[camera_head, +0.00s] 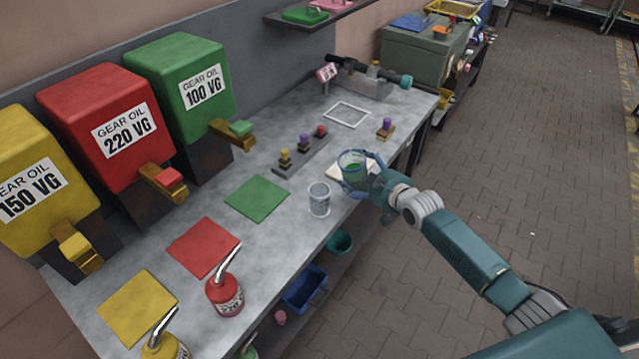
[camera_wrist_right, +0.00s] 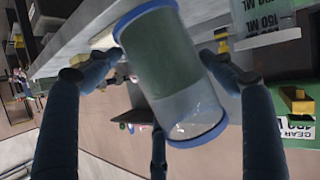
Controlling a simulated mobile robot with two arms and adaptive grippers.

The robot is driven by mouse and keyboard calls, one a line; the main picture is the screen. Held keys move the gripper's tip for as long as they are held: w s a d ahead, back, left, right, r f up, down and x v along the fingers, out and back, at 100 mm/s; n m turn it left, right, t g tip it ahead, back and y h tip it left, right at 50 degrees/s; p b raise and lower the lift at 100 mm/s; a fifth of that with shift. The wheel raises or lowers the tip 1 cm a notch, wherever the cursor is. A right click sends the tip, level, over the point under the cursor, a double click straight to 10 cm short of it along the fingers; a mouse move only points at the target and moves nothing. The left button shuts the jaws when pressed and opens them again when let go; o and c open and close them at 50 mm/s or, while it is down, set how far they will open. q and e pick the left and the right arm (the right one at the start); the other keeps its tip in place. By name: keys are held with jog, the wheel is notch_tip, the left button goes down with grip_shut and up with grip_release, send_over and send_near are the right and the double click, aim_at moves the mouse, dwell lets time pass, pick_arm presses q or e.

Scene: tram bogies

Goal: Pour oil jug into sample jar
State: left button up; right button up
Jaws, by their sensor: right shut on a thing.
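The oil jug (camera_head: 351,161) is a clear cylinder with blue rims and green oil inside. It also shows large in the right wrist view (camera_wrist_right: 165,70). My right gripper (camera_head: 357,178) is shut around the jug near the bench's front edge. The jug looks roughly upright in the head view. The sample jar (camera_head: 319,200) is a clear vessel with a label, standing on the bench left of and nearer than the jug. The jug and jar are apart. I cannot see clearly whether the jar holds anything. My left gripper is not in view.
Yellow (camera_head: 30,185), red (camera_head: 105,125) and green (camera_head: 180,85) oil dispensers line the wall. Coloured mats (camera_head: 257,198) and red (camera_head: 224,293) and yellow (camera_head: 165,347) oil cans are on the bench. A knobbed block (camera_head: 300,155) stands behind the jar. A blue bin (camera_head: 304,289) is below.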

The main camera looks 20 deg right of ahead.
aim_at(349, 160)
jog(key=shift+a+r+n+p, duration=0.25)
jog(key=shift+r+n+p, duration=0.05)
jog(key=shift+p, duration=0.15)
jog(key=shift+a+n+h, duration=0.25)
jog(key=shift+n+h, duration=0.05)
jog(key=shift+h, duration=0.2)
jog(key=shift+s+a+r+n+h, duration=0.1)
jog(key=shift+a+n+h, duration=0.2)
jog(key=shift+a+n, duration=0.3)
jog(key=shift+n, duration=0.1)
jog(key=shift+a+h+b, duration=0.15)
jog(key=shift+h+b, duration=0.15)
jog(key=shift+n+t, duration=0.3)
pick_arm(q)
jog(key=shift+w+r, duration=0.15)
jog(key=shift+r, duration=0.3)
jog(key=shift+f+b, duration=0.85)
jog(key=shift+b, duration=0.05)
pick_arm(e)
jog(key=shift+a+n+h, duration=0.15)
jog(key=shift+n+h, duration=0.25)
jog(key=shift+n, duration=0.1)
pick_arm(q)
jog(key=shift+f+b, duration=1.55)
pick_arm(e)
jog(key=shift+a+r+n+t+h, duration=0.1)
jog(key=shift+r+n+t+h, duration=0.4)
jog(key=shift+r+n+h, duration=0.6)
dwell(1.3)
